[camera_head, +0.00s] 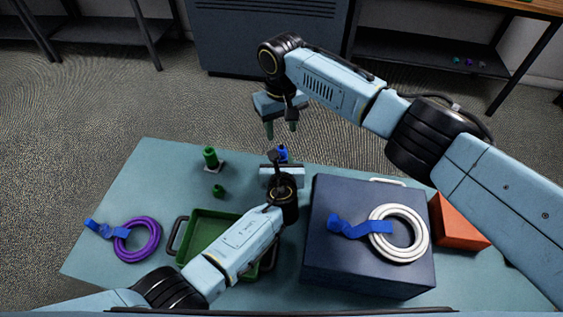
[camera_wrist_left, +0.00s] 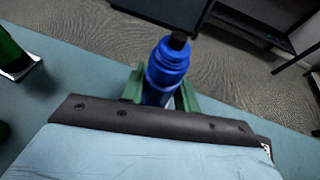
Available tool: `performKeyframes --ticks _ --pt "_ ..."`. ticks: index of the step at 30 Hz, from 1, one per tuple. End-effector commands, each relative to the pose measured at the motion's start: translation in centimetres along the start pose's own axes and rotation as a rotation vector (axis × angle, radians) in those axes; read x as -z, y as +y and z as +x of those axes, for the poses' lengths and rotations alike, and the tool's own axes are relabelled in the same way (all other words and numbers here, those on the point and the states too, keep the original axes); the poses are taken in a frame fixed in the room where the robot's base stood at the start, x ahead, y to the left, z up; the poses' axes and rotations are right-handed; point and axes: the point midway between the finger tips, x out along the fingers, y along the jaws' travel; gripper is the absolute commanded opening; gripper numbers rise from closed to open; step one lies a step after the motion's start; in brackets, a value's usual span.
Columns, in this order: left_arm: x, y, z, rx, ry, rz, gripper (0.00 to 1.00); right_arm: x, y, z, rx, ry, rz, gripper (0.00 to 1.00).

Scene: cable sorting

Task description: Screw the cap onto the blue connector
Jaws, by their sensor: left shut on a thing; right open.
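The blue connector (camera_head: 283,153) stands near the table's far edge, mostly hidden behind my left arm in the head view. In the left wrist view the blue piece (camera_wrist_left: 166,66) is upright, with a stepped, narrower top and a dark stub above it. My left gripper (camera_wrist_left: 161,88) is shut on it, one green finger on each side. I cannot tell where cap and connector meet, or whether the cap is on. My right gripper (camera_head: 281,131) is open and empty, its fingers pointing down above and beyond the blue piece.
A green connector (camera_head: 210,157) on a white base and a small green piece (camera_head: 217,190) stand left. A green tray (camera_head: 202,226) lies under my left arm. A dark box (camera_head: 330,265) bears a white cable coil (camera_head: 374,225). A purple coil (camera_head: 152,240) and orange block (camera_head: 460,225) flank them.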

Motion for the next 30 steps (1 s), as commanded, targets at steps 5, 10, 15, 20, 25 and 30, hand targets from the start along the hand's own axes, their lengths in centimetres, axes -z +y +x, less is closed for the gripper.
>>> performKeyframes --ticks 5,10,15,20,25,30 --pt "0.03 0.03 0.0 -0.001 0.001 0.0 0.0 0.01 0.02 -0.01 0.0 0.0 -0.347 0.45" --pt "0.03 0.03 0.0 -0.001 0.001 0.0 0.0 0.01 0.02 -0.01 0.0 0.0 -0.68 0.45" --pt "0.03 0.03 0.0 -0.001 0.001 0.0 0.0 0.01 0.02 -0.01 0.0 0.0 -1.012 0.45" --pt "0.03 0.03 0.0 -0.001 0.001 0.0 0.0 0.01 0.01 -0.01 0.0 0.0 -1.326 0.45" --pt "0.04 0.03 0.0 -0.001 0.001 0.0 0.0 0.01 0.01 -0.01 0.0 0.0 -1.659 0.45" --pt "0.04 0.03 0.0 -0.001 0.001 0.0 0.0 0.01 0.01 -0.01 0.0 0.0 -1.987 0.45"
